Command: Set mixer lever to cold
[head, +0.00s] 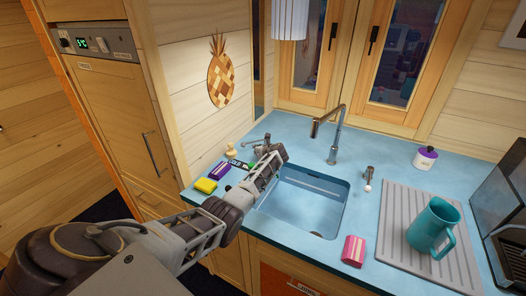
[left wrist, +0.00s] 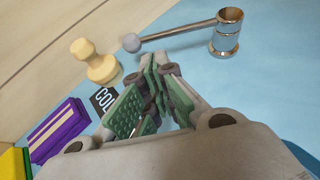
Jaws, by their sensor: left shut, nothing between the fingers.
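The mixer (head: 265,142) is a chrome post with a lever at the counter's back left, left of the sink. In the left wrist view the mixer post (left wrist: 224,42) stands upright and its lever (left wrist: 175,32) points left to a grey ball end (left wrist: 131,42). A dark COLD label (left wrist: 103,99) lies near the ball's side; it also shows in the head view (head: 237,162). My left gripper (head: 272,155) is shut and empty, in front of the lever; its fingertips (left wrist: 158,70) appear apart from it. My right gripper is not in view.
A wooden knob-shaped piece (left wrist: 95,62), a purple box (head: 219,171) and a yellow sponge (head: 206,185) stand left of the gripper. The sink (head: 318,188) has a tall faucet (head: 336,135). A smaller chrome fitting (head: 370,172), pink box (head: 353,251) and teal mug (head: 430,227) are right.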

